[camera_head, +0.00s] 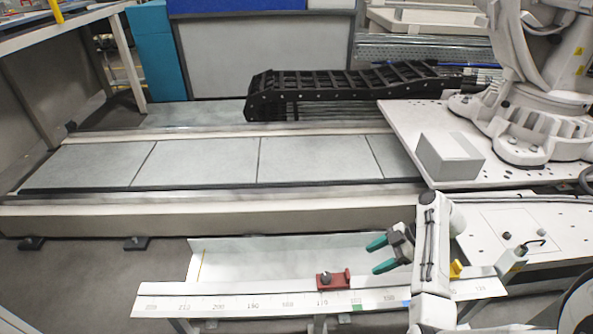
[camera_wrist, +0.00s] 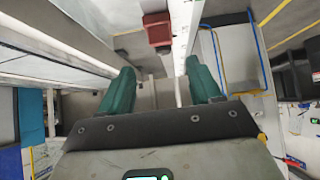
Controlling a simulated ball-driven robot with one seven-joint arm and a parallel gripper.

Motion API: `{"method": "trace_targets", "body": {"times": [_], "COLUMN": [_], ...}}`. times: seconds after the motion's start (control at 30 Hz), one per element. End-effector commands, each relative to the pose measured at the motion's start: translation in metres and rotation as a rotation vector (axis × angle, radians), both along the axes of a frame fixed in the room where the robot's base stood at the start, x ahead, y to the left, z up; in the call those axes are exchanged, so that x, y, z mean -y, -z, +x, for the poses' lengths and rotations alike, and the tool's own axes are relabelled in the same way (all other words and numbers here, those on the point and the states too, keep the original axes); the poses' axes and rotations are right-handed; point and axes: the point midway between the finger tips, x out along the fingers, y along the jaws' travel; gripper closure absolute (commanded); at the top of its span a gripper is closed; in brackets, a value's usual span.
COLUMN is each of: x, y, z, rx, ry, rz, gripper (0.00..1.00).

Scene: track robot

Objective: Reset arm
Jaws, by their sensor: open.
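My gripper (camera_head: 379,254) shows at the lower right of the head view, at the end of my white arm. Its two green fingers are apart and point left, with nothing between them. In the wrist view the green fingers (camera_wrist: 163,92) are also spread and empty. A red block with a dark knob (camera_head: 333,279) sits on the white ruler rail (camera_head: 235,301), to the left of my gripper and a little below it in the picture. The red block also shows in the wrist view (camera_wrist: 157,30), beyond the fingertips and apart from them.
A long grey track (camera_head: 205,165) runs behind the rail. A black cable chain (camera_head: 330,88) lies beyond it. A light grey box (camera_head: 449,156) stands on a white plate (camera_head: 408,125) beside a large white machine (camera_head: 540,90). A yellow piece (camera_head: 456,268) sits near my arm.

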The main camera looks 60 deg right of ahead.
Motion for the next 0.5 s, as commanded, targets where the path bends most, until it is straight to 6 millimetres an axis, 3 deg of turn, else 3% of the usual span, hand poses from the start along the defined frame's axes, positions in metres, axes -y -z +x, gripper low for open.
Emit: {"method": "trace_targets", "body": {"times": [0.17,0.27,0.37,0.5], "x": [0.0,-0.014,-0.046,-0.104], "y": [0.0,0.005,0.015,0.026], "z": [0.0,0.006,0.016,0.026], "rx": [0.0,-0.05,-0.17,-0.391], "ry": [0.0,0.002,0.024,0.098], "rz": [0.0,0.012,0.033,0.024], "gripper": [0.36,0.36,0.36,0.36]}}
